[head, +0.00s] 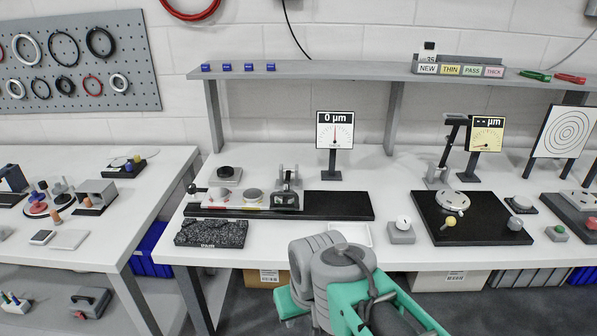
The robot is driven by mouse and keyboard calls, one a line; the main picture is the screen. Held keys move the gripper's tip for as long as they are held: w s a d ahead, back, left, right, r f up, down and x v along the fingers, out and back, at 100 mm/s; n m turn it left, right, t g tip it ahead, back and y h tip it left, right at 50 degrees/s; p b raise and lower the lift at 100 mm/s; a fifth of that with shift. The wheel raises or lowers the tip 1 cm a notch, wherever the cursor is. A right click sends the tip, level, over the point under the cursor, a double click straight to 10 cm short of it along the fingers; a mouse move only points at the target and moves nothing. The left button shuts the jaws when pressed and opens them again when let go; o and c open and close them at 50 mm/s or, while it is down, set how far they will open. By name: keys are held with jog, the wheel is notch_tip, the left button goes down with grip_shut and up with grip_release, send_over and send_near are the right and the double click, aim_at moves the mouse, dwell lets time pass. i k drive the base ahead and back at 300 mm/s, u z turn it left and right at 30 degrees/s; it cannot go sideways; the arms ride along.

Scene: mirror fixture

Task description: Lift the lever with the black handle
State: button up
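I cannot tell for certain which part is the lever with the black handle. A small dark knob (192,188) stands at the left end of the long black base on the middle table. A grey bracket fixture (287,188) with a dark part between its uprights stands on the same base. My grey and teal arm shows at the bottom middle, in front of the table. My gripper is not in view.
A gauge sign reading 0 µm (335,130) stands behind the black base. A dark speckled block (211,233), a white tray (350,235) and a grey dial block (401,231) lie near the front edge. A shelf (330,69) spans the back.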

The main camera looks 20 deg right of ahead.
aim_at(285, 195)
jog(key=u, duration=0.25)
jog(key=i, duration=0.75)
jog(key=u, duration=0.6)
